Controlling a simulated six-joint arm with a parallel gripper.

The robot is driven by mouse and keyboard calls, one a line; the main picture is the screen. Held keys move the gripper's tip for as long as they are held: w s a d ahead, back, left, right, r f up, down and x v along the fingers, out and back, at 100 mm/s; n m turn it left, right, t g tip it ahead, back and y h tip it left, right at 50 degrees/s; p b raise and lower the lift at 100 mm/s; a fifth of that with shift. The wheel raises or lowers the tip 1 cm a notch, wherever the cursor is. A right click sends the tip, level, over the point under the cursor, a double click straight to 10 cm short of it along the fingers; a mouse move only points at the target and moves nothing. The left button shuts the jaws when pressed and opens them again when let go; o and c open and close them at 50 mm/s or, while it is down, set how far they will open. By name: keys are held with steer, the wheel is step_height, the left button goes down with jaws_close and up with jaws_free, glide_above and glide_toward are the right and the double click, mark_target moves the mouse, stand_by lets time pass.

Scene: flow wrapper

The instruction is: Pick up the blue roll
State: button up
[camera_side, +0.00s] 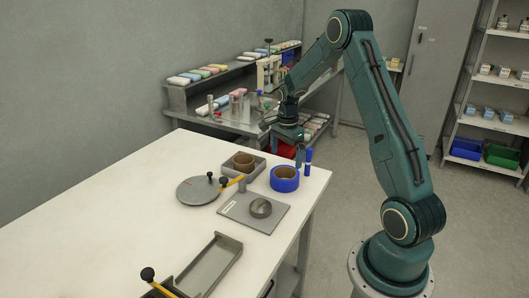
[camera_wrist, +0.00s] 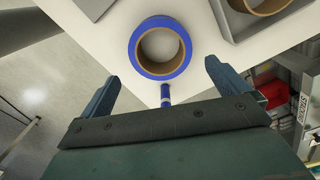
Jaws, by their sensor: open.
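The blue roll (camera_side: 285,179) has a brown inner core and lies flat on the white table (camera_side: 130,190) near its far right corner. In the wrist view the blue roll (camera_wrist: 136,50) shows at top centre, ahead of my gripper (camera_wrist: 160,82). My gripper is open and empty, with its two fingers apart. In the side view my gripper (camera_side: 299,155) is above and just behind the roll, near the table's corner. A small blue upright piece (camera_side: 308,160) stands beside the roll; it also shows between the fingers in the wrist view (camera_wrist: 165,93).
A grey tray (camera_side: 258,168) with a brown roll (camera_side: 244,161) sits left of the blue roll. A grey plate with a metal ring (camera_side: 260,208), a round disc (camera_side: 197,191) and a long grey tray (camera_side: 208,265) lie nearer. The table's left part is clear.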

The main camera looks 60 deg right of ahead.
mark_target(285, 174)
steer(key=shift+f, duration=1.75)
steer(key=shift+f, duration=0.1)
steer(key=shift+f, duration=2.5)
steer(key=c, duration=0.8)
steer(key=shift+r, duration=0.1)
step_height(285, 174, up, 20)
